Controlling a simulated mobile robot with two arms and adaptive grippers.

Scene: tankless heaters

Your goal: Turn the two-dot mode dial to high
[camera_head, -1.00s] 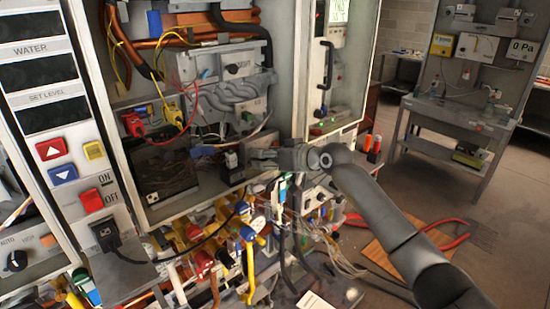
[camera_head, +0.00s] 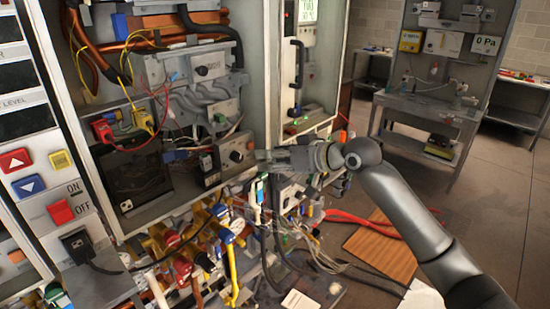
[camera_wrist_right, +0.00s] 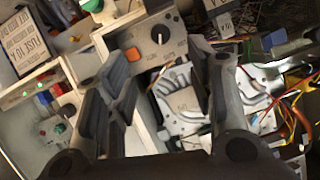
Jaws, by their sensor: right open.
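A black dial (camera_head: 237,155) sits on a small grey box in the open cabinet. I take it for the mode dial; its dots and labels are too small to read. The right wrist view shows a black dial (camera_wrist_right: 160,34) with a pale pointer line, on a light plate beside an orange button (camera_wrist_right: 132,54). My right gripper (camera_head: 264,158) is just right of the dial, apart from it. Its fingers (camera_wrist_right: 158,72) are spread and nothing is between them. My left gripper is not in view.
Coloured valves and hoses (camera_head: 205,240) crowd the space below.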

